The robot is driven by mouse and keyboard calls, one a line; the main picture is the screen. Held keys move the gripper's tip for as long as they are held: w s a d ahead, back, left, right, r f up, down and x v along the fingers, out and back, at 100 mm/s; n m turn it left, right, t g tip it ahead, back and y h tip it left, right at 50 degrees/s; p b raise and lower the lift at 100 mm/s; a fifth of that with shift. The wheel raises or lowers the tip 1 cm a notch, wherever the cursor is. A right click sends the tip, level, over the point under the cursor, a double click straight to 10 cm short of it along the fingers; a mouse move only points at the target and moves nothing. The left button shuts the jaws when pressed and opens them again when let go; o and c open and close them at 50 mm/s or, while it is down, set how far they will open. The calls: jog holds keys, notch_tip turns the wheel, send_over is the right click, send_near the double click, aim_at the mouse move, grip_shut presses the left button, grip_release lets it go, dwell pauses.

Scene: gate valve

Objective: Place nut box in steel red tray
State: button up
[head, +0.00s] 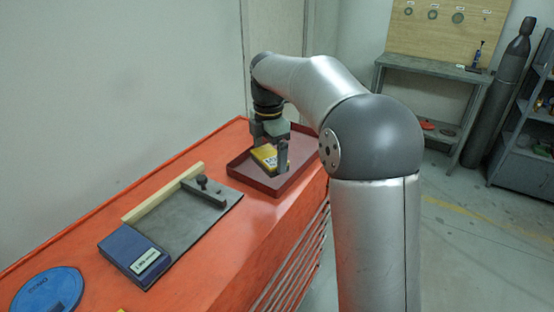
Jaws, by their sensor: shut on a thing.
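The steel red tray (250,180) sits at the far end of the orange workbench, a dark red shallow tray with a low rim. The nut box (265,156), yellow with dark marks, is between my gripper's fingers, over or inside the tray. My gripper (270,155) points down and is shut on the nut box. Part of the box is hidden by a finger. I cannot tell whether the box touches the tray floor.
On the orange bench (200,245) stand a grey plate with a clamp (205,190), a wooden strip (160,195), a blue box (133,255) and a blue disc (45,292). A wall (120,80) runs along the bench's left side.

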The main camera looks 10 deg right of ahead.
jog(key=w+d+f+p, duration=0.1)
jog(key=w+f, duration=0.1)
jog(key=w, duration=0.1)
jog(key=w+d+f+p, duration=0.1)
jog(key=w+f, duration=0.2)
jog(key=w+d+f+p, duration=0.1)
jog(key=w+f, duration=0.1)
jog(key=w, duration=0.2)
jog(key=shift+f, duration=0.4)
jog(key=shift+w+f, duration=0.15)
jog(key=shift+f, duration=0.15)
jog(key=shift+f+p, duration=0.45)
jog(key=shift+f, duration=1.1)
